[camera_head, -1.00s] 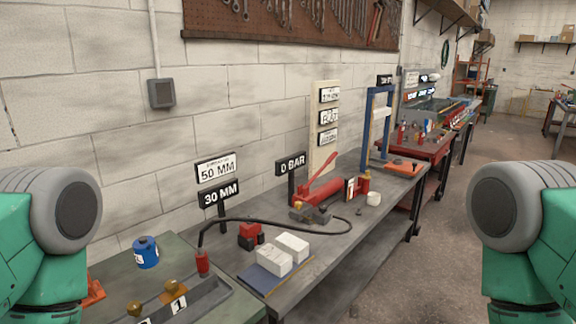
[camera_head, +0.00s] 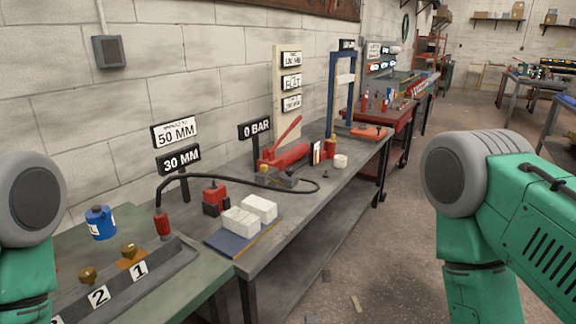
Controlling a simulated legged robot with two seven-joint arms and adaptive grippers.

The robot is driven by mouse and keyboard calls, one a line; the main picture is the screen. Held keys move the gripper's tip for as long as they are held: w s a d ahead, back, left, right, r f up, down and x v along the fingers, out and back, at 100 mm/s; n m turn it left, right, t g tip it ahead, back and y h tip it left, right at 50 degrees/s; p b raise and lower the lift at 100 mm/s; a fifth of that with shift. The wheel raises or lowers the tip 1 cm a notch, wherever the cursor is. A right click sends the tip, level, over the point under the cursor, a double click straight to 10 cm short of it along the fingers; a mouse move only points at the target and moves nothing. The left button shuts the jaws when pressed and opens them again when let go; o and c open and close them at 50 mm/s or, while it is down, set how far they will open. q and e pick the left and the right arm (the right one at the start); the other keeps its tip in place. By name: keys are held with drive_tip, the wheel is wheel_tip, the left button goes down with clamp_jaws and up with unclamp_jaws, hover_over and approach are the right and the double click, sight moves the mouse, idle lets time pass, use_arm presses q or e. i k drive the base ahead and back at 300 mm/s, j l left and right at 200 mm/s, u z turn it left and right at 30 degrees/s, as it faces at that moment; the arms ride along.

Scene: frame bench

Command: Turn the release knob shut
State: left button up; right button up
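A red hand pump (camera_head: 284,152) with a raised red lever lies on the grey bench (camera_head: 222,169), below a black sign reading 0 BAR (camera_head: 255,130). A small block with fittings (camera_head: 275,178) sits at the pump's near end, and a black hose (camera_head: 235,182) runs from there to a red cylinder (camera_head: 163,222) on the left. The release knob is too small to make out at this distance. Only green and grey upper parts of my two arms show, at the left and right edges. Neither gripper is in view.
White blocks (camera_head: 241,220) lie on a blue pad (camera_head: 225,243) at the bench's near end, beside a red block (camera_head: 215,197). A green bench (camera_head: 110,262) holds a blue can (camera_head: 100,223). A blue frame (camera_head: 331,95) stands farther back. Floor (camera_head: 375,245) right of the bench is clear apart from small scraps.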

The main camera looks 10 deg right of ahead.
sight(289, 171)
drive_tip(key=i+l+z, duration=0.15)
drive_tip(key=i+l, duration=0.15)
drive_tip(key=i+l+z, duration=0.1)
drive_tip(key=i+l, duration=0.2)
drive_tip(key=i, duration=0.15)
drive_tip(key=i+l+z, duration=0.15)
drive_tip(key=i, duration=0.25)
